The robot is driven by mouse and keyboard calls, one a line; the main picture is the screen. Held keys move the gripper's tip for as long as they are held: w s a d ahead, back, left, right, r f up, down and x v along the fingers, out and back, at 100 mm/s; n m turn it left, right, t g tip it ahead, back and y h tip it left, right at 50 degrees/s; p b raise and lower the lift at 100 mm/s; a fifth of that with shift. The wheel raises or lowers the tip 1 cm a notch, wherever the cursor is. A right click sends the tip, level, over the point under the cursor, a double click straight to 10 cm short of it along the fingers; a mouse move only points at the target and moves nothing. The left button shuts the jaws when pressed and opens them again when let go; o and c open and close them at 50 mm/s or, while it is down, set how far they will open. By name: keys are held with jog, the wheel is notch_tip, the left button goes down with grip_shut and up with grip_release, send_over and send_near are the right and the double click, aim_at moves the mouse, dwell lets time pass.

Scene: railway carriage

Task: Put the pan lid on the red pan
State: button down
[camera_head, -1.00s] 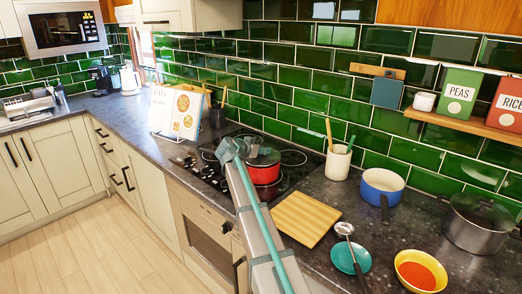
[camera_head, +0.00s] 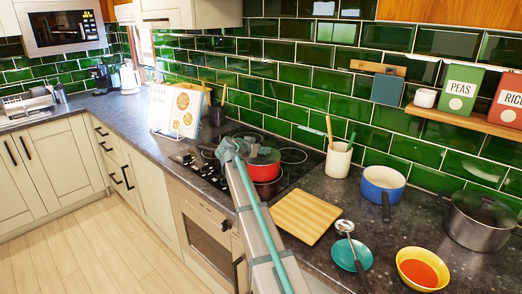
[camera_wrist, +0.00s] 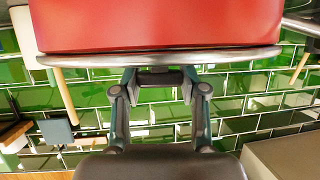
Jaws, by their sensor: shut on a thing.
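The red pan (camera_head: 268,174) stands on the black hob in the head view. Its red wall (camera_wrist: 160,22) fills the top of the wrist view, which looks upside down. The pan lid shows as a metal rim (camera_wrist: 160,59) along the pan's edge. The rim looks level, with no clear gap from the pan. My gripper (camera_wrist: 160,78) is shut on the lid's dark knob, with a finger on each side. In the head view my gripper and arm cover the left part of the pan and lid, so the contact there is hidden.
A wooden board (camera_head: 305,216) lies right of the hob. A recipe book (camera_head: 175,110) stands left of the hob.

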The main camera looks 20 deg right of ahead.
jog(key=shift+f, duration=0.1)
jog(key=c, duration=0.6)
grip_release()
jog(key=shift+o, duration=0.2)
jog(key=v, duration=1.2)
